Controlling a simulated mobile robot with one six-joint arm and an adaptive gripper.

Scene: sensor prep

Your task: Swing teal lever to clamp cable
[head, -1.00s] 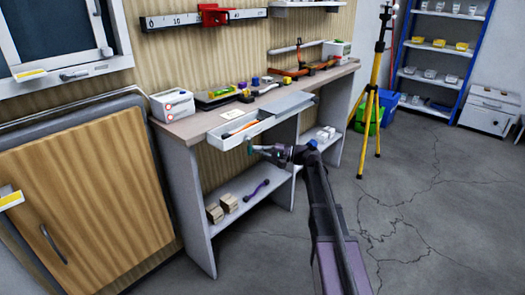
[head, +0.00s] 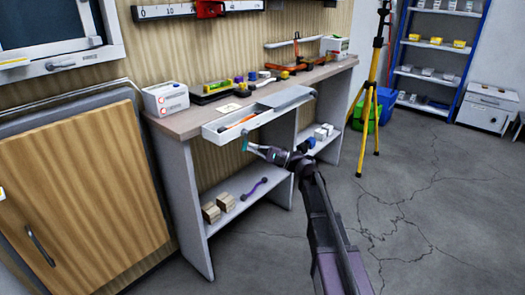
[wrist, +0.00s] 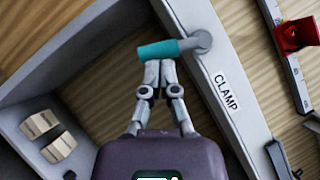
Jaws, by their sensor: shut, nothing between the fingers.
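The teal lever (wrist: 160,50) has a teal grip on a grey pivot and sticks out sideways from the pale front board marked CLAMP (wrist: 228,92). In the head view the lever (head: 245,141) is a tiny teal spot below the open drawer's front. My gripper (wrist: 158,66) is shut and empty, its fingertips right at the lever's near side; I cannot tell whether they touch. In the head view my gripper (head: 254,149) is small, just under the drawer (head: 222,137). I cannot make out a cable.
The workbench (head: 182,122) carries a white box (head: 166,99) and several tools. Two wooden blocks (head: 211,212) and a purple tool (head: 254,188) lie on the lower shelf. A yellow tripod (head: 370,115) stands to the right. The floor in front is clear.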

